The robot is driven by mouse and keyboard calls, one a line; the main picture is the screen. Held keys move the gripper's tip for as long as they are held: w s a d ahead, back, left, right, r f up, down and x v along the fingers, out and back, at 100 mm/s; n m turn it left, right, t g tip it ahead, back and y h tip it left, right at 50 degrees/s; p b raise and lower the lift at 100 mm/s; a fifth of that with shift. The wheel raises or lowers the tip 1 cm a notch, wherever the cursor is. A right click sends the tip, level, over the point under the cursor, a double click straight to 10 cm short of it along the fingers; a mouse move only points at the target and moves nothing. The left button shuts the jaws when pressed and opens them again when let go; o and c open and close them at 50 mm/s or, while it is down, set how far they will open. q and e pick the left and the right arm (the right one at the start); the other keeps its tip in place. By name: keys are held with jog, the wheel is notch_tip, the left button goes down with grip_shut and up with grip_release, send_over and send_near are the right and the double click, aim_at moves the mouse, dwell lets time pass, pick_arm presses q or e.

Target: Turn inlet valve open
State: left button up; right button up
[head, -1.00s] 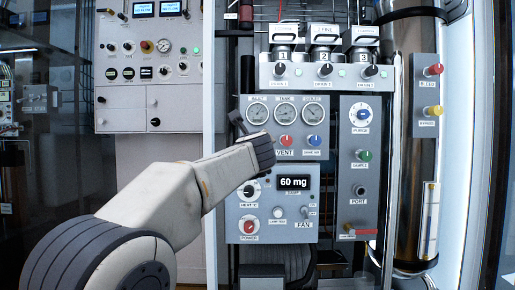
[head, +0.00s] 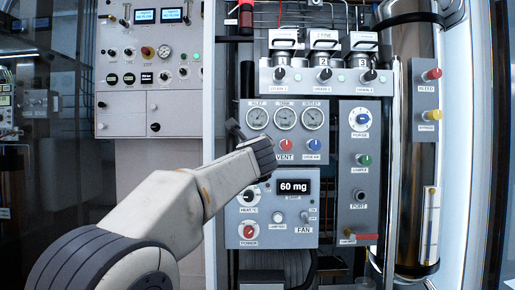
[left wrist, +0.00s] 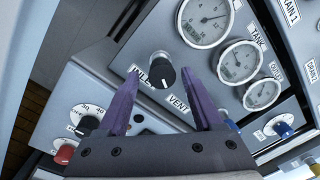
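The inlet valve (left wrist: 162,69) is a black knob with a pale face and a white mark, beside the INLET label in the left wrist view. My left gripper (left wrist: 160,73) is open, its purple fingers spread to either side of the knob in the picture. The knob does not appear gripped; whether the fingertips reach it in depth I cannot tell. In the head view my left gripper (head: 236,129) is at the left edge of the panel, below the inlet gauge (head: 257,117), and my wrist hides the inlet valve. My right gripper is not in view.
The red vent knob (head: 286,145) and a blue knob (head: 314,145) sit right of my wrist. The dust display (head: 294,187), heat knob (head: 250,194) and red power knob (head: 249,231) are below.

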pick_arm(q)
jog(key=shift+s, duration=0.1)
jog(key=s+b, duration=0.2)
jog(key=s, duration=0.8)
jog(key=shift+s+f, duration=0.15)
jog(key=shift+f, duration=0.05)
jog(key=shift+a, duration=0.1)
